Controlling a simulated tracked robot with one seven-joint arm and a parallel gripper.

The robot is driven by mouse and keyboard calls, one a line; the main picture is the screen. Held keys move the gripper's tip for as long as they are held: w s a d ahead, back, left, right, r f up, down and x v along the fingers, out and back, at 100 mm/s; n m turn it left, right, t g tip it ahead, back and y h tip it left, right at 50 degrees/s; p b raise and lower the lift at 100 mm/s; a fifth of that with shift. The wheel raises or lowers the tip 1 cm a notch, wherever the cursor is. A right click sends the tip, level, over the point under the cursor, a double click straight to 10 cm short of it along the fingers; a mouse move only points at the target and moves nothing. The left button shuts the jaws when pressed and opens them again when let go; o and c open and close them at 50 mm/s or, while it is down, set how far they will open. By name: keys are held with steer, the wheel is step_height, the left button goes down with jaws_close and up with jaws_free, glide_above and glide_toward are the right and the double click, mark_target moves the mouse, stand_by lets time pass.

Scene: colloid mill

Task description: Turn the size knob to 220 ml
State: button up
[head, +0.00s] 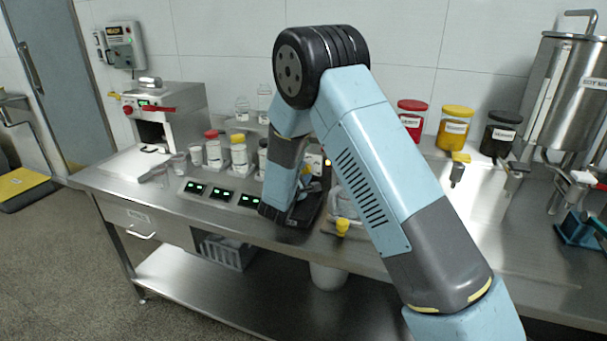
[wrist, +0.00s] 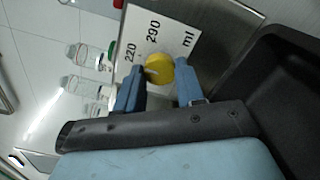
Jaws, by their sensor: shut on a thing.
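The size knob (wrist: 160,66) is a round yellow knob on a metal panel in the wrist view. A white label (wrist: 178,28) beside it reads 220, 290 and ml, turned sideways in the picture. A small pale mark shows on the knob's left side. Which figure it points at, I cannot tell clearly. My gripper (wrist: 161,82) has its two blue fingers on either side of the knob and is shut on it. In the head view my own arm hides most of the gripper and the knob.
Red, yellow and black-lidded jars (head: 455,125) stand on the bench to the right of my arm. Several bottles and cups stand to the left, behind black displays (head: 222,194). A steel vessel (head: 577,95) stands far right. The bench front left (head: 130,180) is clear.

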steer(key=shift+s+d+f, duration=0.1)
steer(key=shift+d+f, duration=0.05)
steer(key=shift+f, duration=0.05)
steer(key=o, duration=1)
steer(key=shift+r, duration=0.1)
steer(key=shift+o, duration=0.2)
steer(key=shift+r, duration=0.1)
steer(key=shift+r, duration=0.55)
steer(key=s+d+r, duration=0.3)
steer(key=s+r, duration=0.8)
steer(key=s, duration=0.2)
steer(key=shift+s+d+r, duration=0.15)
steer(key=shift+d+r, duration=0.15)
steer(key=shift+d, duration=0.1)
